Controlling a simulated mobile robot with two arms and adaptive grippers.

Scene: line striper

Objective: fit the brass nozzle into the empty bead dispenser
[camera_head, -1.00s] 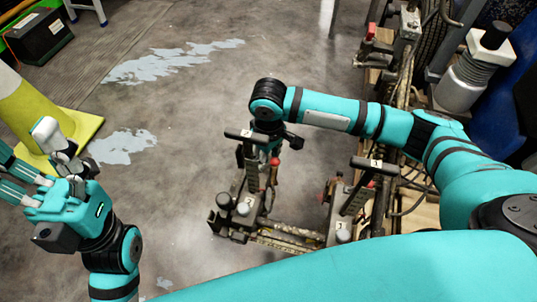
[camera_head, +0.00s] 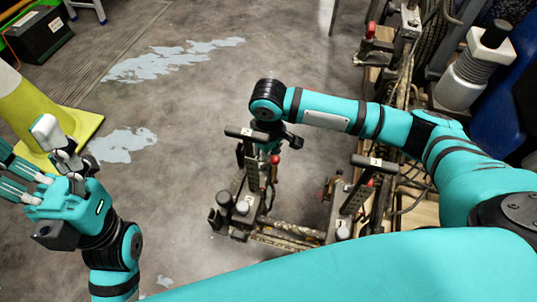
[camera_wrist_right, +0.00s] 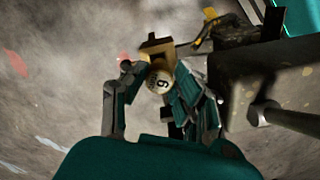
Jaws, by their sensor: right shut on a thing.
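My right gripper (camera_wrist_right: 158,72) is shut on a brass nozzle (camera_wrist_right: 154,46) with a round cream tag bearing a number, 6 or 9. In the head view the right hand is mostly hidden behind a black T-handle of the line striper (camera_head: 290,233), and the nozzle cannot be made out. The striper carries bead dispensers with numbered tags, one at the left (camera_head: 242,207) and one at the right (camera_head: 343,233). I cannot tell which dispenser is empty. My left gripper (camera_head: 28,155) is open with fingers spread, away at the left.
Dark machine parts (camera_wrist_right: 265,85) stand close to the right hand in the wrist view. A yellow cone (camera_head: 25,110) stands behind my left gripper. A white, black-capped container (camera_head: 475,65) stands at the right. Grey floor (camera_head: 190,120) is free in the middle.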

